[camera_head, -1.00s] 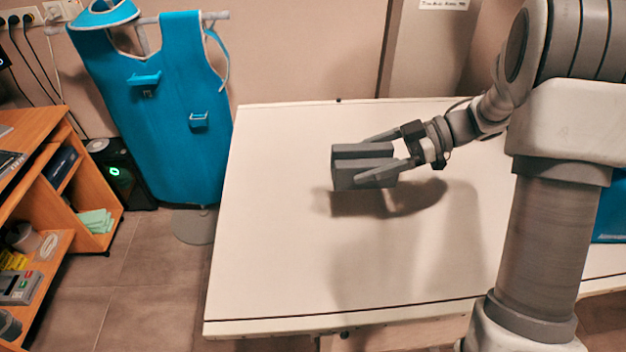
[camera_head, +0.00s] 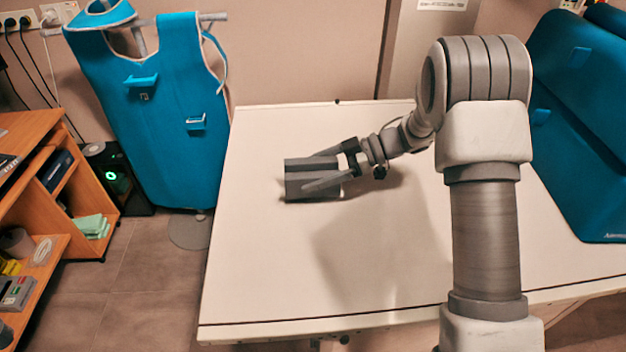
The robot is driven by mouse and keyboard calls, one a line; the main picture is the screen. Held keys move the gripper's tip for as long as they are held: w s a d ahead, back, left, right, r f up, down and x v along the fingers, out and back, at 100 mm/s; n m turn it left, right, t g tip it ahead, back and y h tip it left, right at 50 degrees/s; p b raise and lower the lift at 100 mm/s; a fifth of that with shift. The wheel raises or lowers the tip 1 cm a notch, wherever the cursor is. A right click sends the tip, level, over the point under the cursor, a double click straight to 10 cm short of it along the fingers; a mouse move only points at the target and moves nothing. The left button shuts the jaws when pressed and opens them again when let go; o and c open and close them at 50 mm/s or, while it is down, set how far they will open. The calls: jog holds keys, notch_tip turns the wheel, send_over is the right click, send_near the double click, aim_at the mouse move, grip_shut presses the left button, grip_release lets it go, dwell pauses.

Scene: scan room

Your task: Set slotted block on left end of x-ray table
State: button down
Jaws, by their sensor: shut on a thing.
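The slotted block (camera_head: 305,178) is dark grey with a groove along it. It is at the left part of the white x-ray table (camera_head: 260,270), toward the back half. My gripper (camera_head: 325,172) is shut on the block, one finger on its far side and one on its near side. The block is very low over the table top, with only a thin shadow at its base; I cannot tell whether it touches. My arm reaches in from the right.
Blue lead aprons hang on a stand (camera_head: 170,110) left of the table. A blue apron or cover (camera_head: 580,130) is at the right. A wooden shelf desk (camera_head: 50,190) stands at far left. The table's left front area is clear.

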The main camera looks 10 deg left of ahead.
jog(key=shift+f, duration=0.9)
jog(key=shift+f, duration=0.15)
grip_release()
